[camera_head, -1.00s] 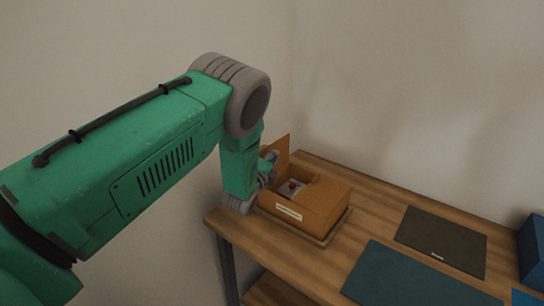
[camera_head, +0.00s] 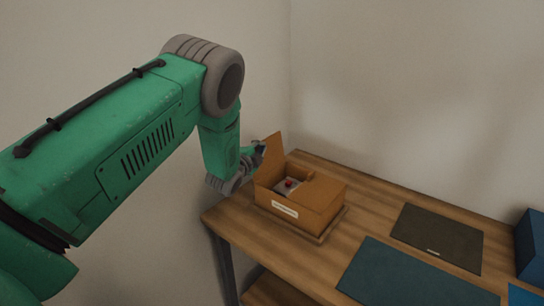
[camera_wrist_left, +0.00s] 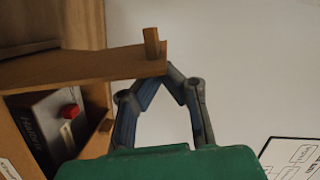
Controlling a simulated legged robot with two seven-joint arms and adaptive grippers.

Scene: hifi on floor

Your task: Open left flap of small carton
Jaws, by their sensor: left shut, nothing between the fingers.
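The small brown carton (camera_head: 325,194) stands on the wooden table with a white label on its front. Its left flap (camera_head: 269,160) stands raised at the left side; its right part looks covered. A pale item with a red knob (camera_head: 290,183) lies inside. My left gripper (camera_head: 260,149) is shut and empty just left of the raised flap. In the left wrist view, the fingertips (camera_wrist_left: 172,70) meet beside the edge of the flap (camera_wrist_left: 85,68), near its small tab (camera_wrist_left: 151,43); I cannot tell if they touch. My right gripper is out of view.
The carton sits on a thin board on the wooden table (camera_head: 270,238). A blue-green mat (camera_head: 400,275), a dark mat (camera_head: 438,236) and a blue box (camera_head: 532,245) lie to the right. Walls rise behind and left.

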